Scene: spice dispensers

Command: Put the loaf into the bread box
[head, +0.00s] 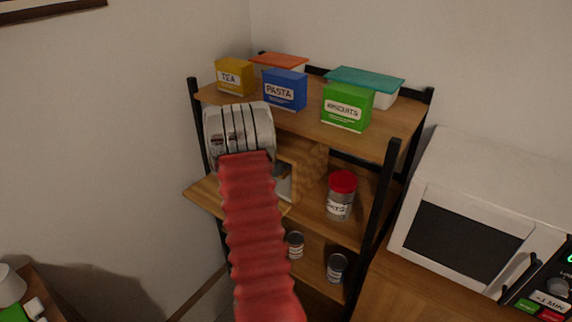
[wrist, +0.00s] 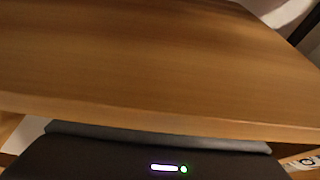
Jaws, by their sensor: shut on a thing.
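The wooden bread box (head: 303,160) stands on the shelf under the top board in the head view, with its flap (head: 205,195) down and its front partly hidden behind my arm. My gripper (head: 240,132) is at the box's front, its silver housing just above and in front of the opening; the fingertips are hidden. In the wrist view, the dark gripper body (wrist: 160,158) sits under a broad wooden board (wrist: 150,65) that covers the jaws. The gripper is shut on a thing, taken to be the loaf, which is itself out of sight.
Tea (head: 235,77), pasta (head: 285,90) and biscuit (head: 347,108) boxes stand on the top shelf. A red-lidded jar (head: 341,195) is right of the bread box. Cans sit on the lower shelf. A black post (head: 378,225) and a microwave (head: 470,235) are at the right.

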